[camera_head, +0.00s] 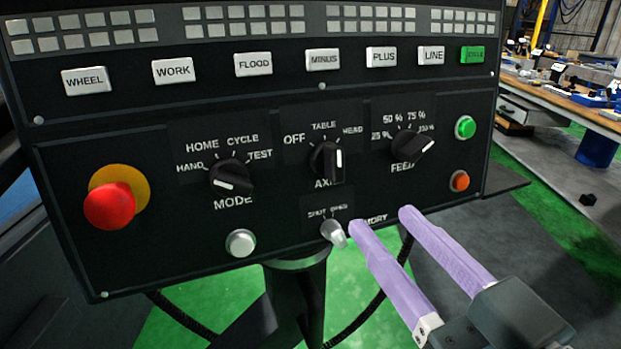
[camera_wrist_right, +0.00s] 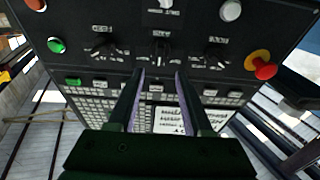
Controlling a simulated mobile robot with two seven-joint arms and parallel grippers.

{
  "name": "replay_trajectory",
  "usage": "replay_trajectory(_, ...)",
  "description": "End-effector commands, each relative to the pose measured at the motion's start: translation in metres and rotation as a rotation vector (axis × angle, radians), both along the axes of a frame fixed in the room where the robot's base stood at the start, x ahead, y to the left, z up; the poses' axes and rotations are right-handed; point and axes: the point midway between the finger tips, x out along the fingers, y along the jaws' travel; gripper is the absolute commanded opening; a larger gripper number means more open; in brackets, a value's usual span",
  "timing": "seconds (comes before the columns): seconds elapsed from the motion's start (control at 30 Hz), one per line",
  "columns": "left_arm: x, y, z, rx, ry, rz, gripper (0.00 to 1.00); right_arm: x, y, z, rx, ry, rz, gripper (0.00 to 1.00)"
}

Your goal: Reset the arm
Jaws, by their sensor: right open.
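My right gripper (camera_head: 381,219) is in front of the lower right part of the black control panel (camera_head: 285,215) in the head view. Its two purple fingers are apart with nothing between them. The left fingertip is close to the silver switch (camera_head: 333,232) marked shut and open; whether they touch I cannot tell. In the right wrist view the gripper (camera_wrist_right: 160,78) points at the panel (camera_wrist_right: 200,62), which shows upside down, with empty space between the fingers. My left gripper is not in view.
The panel carries a red emergency button (camera_head: 110,205), a mode knob (camera_head: 231,179), an axis knob (camera_head: 327,161), a feed knob (camera_head: 412,145) and a row of labelled buttons. A workbench (camera_head: 570,95) stands at the far right. Green and grey floor shows below.

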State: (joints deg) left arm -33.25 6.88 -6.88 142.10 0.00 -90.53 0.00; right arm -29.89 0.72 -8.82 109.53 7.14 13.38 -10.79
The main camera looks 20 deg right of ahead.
Motion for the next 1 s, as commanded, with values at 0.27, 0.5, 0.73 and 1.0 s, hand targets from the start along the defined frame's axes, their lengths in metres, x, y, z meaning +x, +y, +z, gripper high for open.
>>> replay_trajectory(0.27, 0.0, -0.001, 0.0, -0.005, 0.0, 0.004, 0.5, 0.001, 0.004, -0.017, -0.023, 0.143, 0.038, 0.5)
replay_trajectory(0.5, 0.0, -0.001, 0.0, -0.005, 0.0, 0.004, 0.5, -0.033, 0.0, -0.068, -0.104, 0.622, 0.097, 0.5)
replay_trajectory(0.73, 0.0, -0.001, 0.0, -0.002, -0.001, 0.002, 0.5, -0.1, -0.023, -0.093, -0.173, 1.043, 0.072, 0.5)
replay_trajectory(1.0, -0.001, 0.001, 0.049, 0.005, 0.007, -0.003, 0.5, -0.152, -0.042, -0.043, -0.208, 1.298, 0.026, 0.5)
